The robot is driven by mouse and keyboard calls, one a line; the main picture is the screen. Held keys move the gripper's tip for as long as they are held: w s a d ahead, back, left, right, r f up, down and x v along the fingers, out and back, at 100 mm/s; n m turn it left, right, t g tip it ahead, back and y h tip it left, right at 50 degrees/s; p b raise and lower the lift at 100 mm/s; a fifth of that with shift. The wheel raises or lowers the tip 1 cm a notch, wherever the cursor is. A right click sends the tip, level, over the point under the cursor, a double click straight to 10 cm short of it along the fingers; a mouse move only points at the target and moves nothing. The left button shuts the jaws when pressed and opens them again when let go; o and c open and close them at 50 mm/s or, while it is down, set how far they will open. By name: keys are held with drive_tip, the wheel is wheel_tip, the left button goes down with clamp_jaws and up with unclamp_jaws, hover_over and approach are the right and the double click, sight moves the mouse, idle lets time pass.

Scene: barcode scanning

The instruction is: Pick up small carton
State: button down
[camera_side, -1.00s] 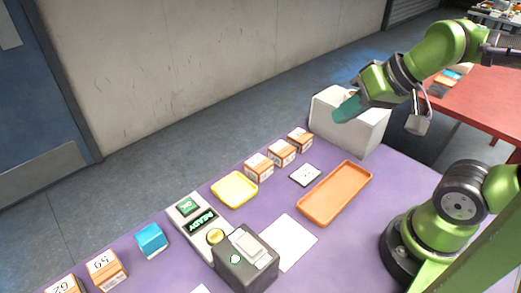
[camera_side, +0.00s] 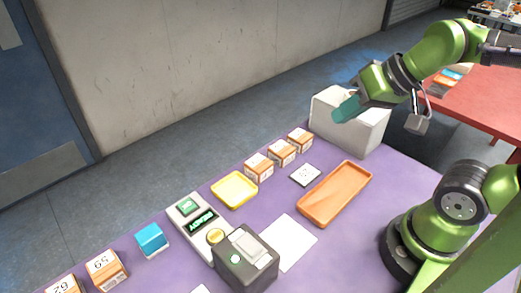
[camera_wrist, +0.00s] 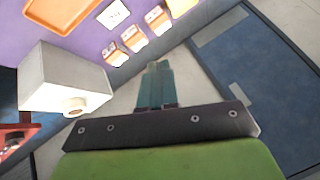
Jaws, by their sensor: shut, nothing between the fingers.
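Several small brown cartons with white labels stand on the purple table. Three are in a row at the back: a left one (camera_side: 259,168), a middle one (camera_side: 282,152) and a right one (camera_side: 300,139). They also show at the top of the wrist view, one of them at the row's end (camera_wrist: 157,20). Two more cartons (camera_side: 106,270) (camera_side: 63,285) with printed numbers stand at the front left. My gripper (camera_side: 346,109) is shut and empty, raised in front of a white box, right of the row. Its teal fingers (camera_wrist: 157,75) are together in the wrist view.
The white box (camera_side: 365,132) stands at the table's back right; it also shows in the wrist view (camera_wrist: 60,75). An orange tray (camera_side: 336,193), yellow tray (camera_side: 234,189), white tag (camera_side: 305,175), dark scanner device (camera_side: 245,262), READY panel (camera_side: 190,215) and blue cube (camera_side: 151,239) lie around.

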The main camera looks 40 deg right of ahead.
drive_tip(key=c, duration=1.8)
unclamp_jaws()
drive_tip(key=o, duration=1.2)
drive_tip(key=n+g+h, duration=0.2)
drive_tip(key=n+g, duration=0.2)
drive_tip(key=g, duration=0.1)
approach(259, 163)
drive_tip(key=shift+n, duration=0.3)
drive_tip(key=f, duration=0.3)
drive_tip(key=w+f, duration=0.1)
drive_tip(key=f, duration=0.5)
drive_tip(key=shift+w+f, duration=0.15)
drive_tip(key=shift+w, duration=0.25)
